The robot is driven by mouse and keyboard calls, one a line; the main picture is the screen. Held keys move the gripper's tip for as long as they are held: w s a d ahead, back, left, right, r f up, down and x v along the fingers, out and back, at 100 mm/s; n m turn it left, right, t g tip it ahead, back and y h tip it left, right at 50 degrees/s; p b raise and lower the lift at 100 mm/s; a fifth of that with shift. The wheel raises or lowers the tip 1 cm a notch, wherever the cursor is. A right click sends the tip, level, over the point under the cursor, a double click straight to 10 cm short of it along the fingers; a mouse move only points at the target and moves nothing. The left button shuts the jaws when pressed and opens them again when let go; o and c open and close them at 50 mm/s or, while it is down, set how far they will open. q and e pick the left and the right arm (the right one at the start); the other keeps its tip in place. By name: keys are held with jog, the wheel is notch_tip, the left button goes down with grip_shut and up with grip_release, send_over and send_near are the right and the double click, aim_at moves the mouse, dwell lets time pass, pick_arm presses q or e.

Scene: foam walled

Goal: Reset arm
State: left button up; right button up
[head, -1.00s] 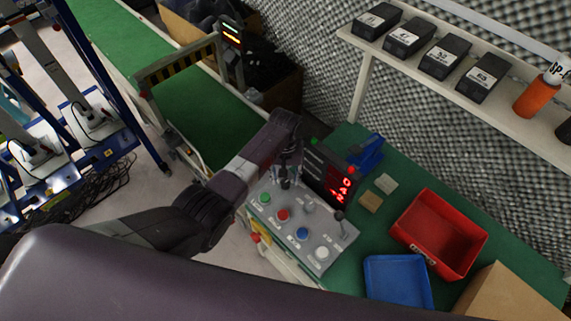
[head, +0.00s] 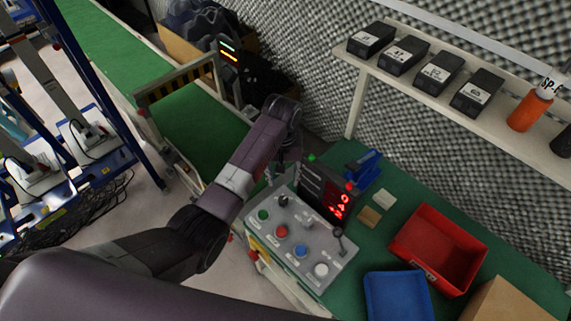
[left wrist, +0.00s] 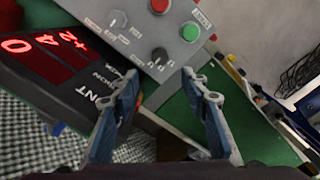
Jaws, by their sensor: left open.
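The grey control box (head: 318,243) stands on the green table, with green, red, blue and white buttons, a black knob (head: 282,200) and a lever. Its display (head: 325,190) shows red digits. My left gripper (head: 284,175) hangs from the arm behind the box's left end, partly hidden by the arm. In the left wrist view my two fingers (left wrist: 162,74) are apart with nothing between them. The box's knobs and buttons (left wrist: 160,55) and the display (left wrist: 55,58) lie beyond them. My right gripper is not in view.
A red bin (head: 440,245), a blue tray (head: 398,297) and a cardboard box (head: 510,302) stand at the right. A shelf (head: 450,95) with black boxes and an orange bottle runs along the foam wall. A green conveyor (head: 200,130) lies behind the arm.

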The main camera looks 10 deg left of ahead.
pick_arm(q)
jog(key=s+a+f+m+t, duration=0.1)
jog(key=s+a+f, duration=0.1)
jog(key=s, duration=0.5)
jog(key=s+a+f+m+t, duration=0.1)
jog(key=s+a+f, duration=0.1)
jog(key=s, duration=0.5)
jog(key=s+a+r+m+t, duration=0.1)
jog(key=s+a+r, duration=0.25)
jog(key=s, duration=0.35)
jog(key=s+a+r+m+t, duration=0.1)
jog(key=s+a+r, duration=0.1)
jog(key=s+r, duration=0.35)
notch_tip(320, 180, down, 29)
jog(key=s+g+b, duration=0.2)
jog(key=s, duration=0.1)
jog(key=s+a+f+g+b, duration=0.1)
jog(key=s+a+f, duration=0.2)
jog(key=s+f, duration=1.4)
jog(key=shift+s+f+m, duration=0.25)
jog(key=shift+f+m, duration=0.05)
jog(key=shift+f, duration=0.65)
